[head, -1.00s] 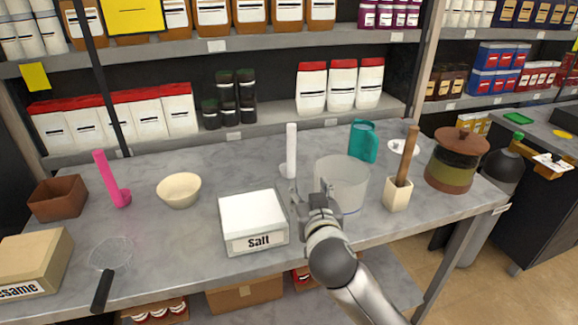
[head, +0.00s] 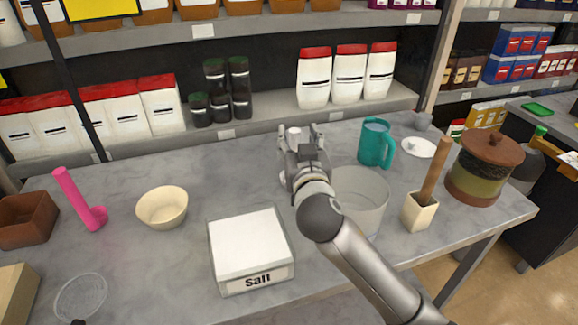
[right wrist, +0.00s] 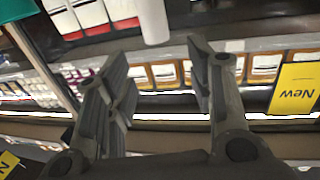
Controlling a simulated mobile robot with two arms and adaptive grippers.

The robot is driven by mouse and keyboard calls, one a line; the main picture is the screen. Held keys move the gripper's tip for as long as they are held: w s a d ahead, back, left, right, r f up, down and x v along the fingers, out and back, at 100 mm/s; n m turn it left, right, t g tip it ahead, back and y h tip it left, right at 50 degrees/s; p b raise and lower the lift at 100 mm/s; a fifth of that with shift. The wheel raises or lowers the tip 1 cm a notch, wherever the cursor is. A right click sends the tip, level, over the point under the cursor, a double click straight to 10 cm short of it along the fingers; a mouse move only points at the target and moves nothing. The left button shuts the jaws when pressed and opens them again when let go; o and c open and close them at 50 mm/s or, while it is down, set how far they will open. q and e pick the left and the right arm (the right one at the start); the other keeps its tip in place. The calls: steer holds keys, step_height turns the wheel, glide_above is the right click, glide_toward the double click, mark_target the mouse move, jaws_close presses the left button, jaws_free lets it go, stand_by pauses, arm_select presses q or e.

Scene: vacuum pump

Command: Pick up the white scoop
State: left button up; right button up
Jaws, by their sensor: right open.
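The white scoop (head: 294,131) stands upright on the grey table, its handle pointing up. In the head view my right gripper hides most of it; only the handle top and a bit of the low end show. My right gripper (head: 301,135) is open, its fingers at the height of the handle top. In the right wrist view the white handle end (right wrist: 152,22) shows beyond the open fingers (right wrist: 160,58), between them in the picture. I see no contact. My left gripper is not in view.
A clear container (head: 358,198) stands beside my right arm, with a teal mug (head: 375,143) behind it. A white Salt box (head: 247,240) is front left. Stocked shelves (head: 265,118) rise behind.

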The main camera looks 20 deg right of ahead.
step_height(320, 180, down, 6)
steer(key=s, duration=0.2)
arm_select(q)
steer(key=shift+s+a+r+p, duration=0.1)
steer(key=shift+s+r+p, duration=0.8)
steer(key=shift+p, duration=0.05)
arm_select(e)
steer(key=w+d+f, duration=0.1)
steer(key=w, duration=0.7)
steer(key=shift+w, duration=0.15)
steer(key=shift+f, duration=0.1)
steer(key=shift+c, duration=0.2)
jaws_close()
